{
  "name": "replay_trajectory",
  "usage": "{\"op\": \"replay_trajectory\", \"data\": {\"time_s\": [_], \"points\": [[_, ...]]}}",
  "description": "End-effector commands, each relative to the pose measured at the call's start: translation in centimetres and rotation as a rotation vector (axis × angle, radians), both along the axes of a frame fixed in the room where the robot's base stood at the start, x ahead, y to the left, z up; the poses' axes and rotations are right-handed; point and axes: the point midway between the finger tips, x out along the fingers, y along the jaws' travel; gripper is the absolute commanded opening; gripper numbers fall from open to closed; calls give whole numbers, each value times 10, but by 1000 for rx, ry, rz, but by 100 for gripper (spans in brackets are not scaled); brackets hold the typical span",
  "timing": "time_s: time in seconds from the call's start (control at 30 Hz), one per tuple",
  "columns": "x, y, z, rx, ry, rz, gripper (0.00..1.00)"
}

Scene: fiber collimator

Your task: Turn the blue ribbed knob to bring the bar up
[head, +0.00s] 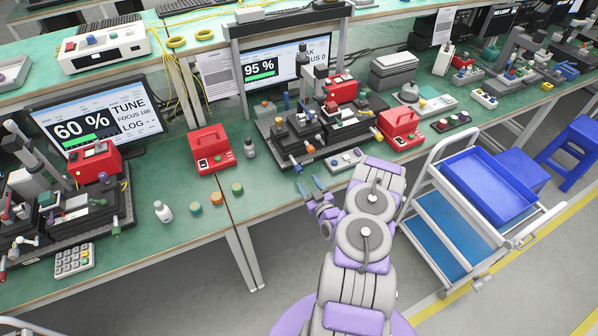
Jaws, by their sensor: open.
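The fiber rig (328,128) stands on the green bench in front of a screen (262,70) that reads 95 % over a green bar. A small blue knob (297,168) shows at the rig's front edge; its ribs are too small to make out. An orange knob (311,149) sits a little behind and right of it. My gripper (310,187) is open, its two light blue fingers apart, just in front of the blue knob near the bench's front edge. It appears empty and apart from the knob; the exact gap cannot be told.
Red boxes (211,149) and (400,128) flank the rig. A small grey box (346,160) lies near the bench edge. A second rig at left has a screen (93,120) reading 60 %. A white cart with a blue tray (490,187) stands right of my arm.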

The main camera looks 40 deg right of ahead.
Motion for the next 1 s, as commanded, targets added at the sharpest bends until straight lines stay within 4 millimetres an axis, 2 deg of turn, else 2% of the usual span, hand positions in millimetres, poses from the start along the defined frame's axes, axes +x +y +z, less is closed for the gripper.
{"op": "replay_trajectory", "data": {"time_s": [0.3, 0.5, 0.9, 1.0], "points": [[54, -11, -1, -2, -1, 3, 57], [76, -18, -2, -1, 3, 2, 57], [83, -20, -1, 1, 2, 0, 57], [82, -20, -1, 1, 2, 0, 50]]}}
